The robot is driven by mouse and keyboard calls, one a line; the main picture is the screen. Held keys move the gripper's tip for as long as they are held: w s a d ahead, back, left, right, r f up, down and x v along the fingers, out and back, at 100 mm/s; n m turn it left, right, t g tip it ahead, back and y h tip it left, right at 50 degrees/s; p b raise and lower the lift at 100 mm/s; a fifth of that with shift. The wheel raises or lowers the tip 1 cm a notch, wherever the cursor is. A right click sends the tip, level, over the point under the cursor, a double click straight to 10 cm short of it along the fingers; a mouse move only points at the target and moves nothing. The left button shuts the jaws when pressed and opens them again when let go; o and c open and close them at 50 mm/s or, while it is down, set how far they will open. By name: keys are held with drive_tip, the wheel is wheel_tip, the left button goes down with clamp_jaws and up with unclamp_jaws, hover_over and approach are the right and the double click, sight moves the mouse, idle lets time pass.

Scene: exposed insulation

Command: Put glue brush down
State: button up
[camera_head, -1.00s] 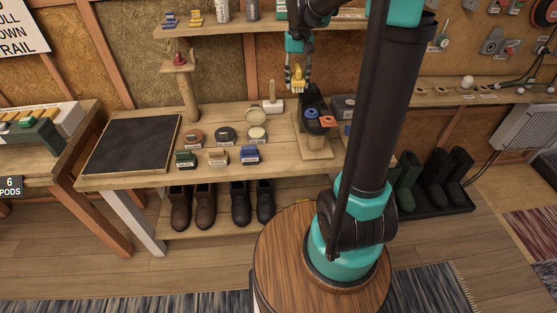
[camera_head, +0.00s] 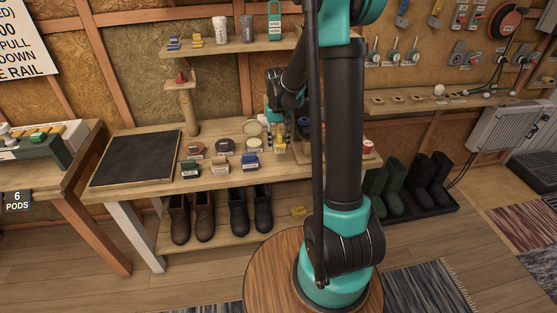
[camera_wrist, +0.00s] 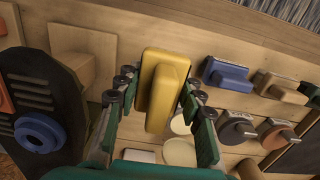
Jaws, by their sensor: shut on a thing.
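The glue brush (camera_wrist: 162,88) is a yellow block with a raised grip. In the wrist view it sits between the two green fingers of my gripper (camera_wrist: 155,105), which is shut on it. In the head view my gripper (camera_head: 277,138) is low over the right part of the workbench (camera_head: 140,184), close to the tins. The brush shows there only as a small patch of yellow. I cannot tell whether its underside touches the bench.
Blue (camera_wrist: 227,74) and beige (camera_wrist: 280,87) labelled blocks and several tins (camera_wrist: 238,130) stand close by. A dark stand with coloured rings (camera_wrist: 40,130) is at the wrist view's left. A black mat (camera_head: 136,158) covers the bench's left. A shelf (camera_head: 230,47) hangs above.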

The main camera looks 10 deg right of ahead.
sight(279, 132)
wheel_tip(279, 132, down, 8)
drive_tip(key=shift+f, duration=0.15)
idle(0.3)
drive_tip(key=o, duration=1.2)
drive_tip(key=shift+f, duration=0.1)
drive_tip(key=r, duration=1.2)
drive_tip(key=shift+w, duration=0.2)
drive_tip(key=shift+s+r, duration=0.15)
drive_tip(key=s+d+f+t, duration=0.1)
drive_tip(key=s+d+t, duration=0.1)
drive_tip(key=s, duration=0.9)
drive_tip(key=s+d+f+t, duration=0.1)
drive_tip(key=s+d+t, duration=0.1)
drive_tip(key=s, duration=0.9)
drive_tip(key=shift+f+t, duration=0.3)
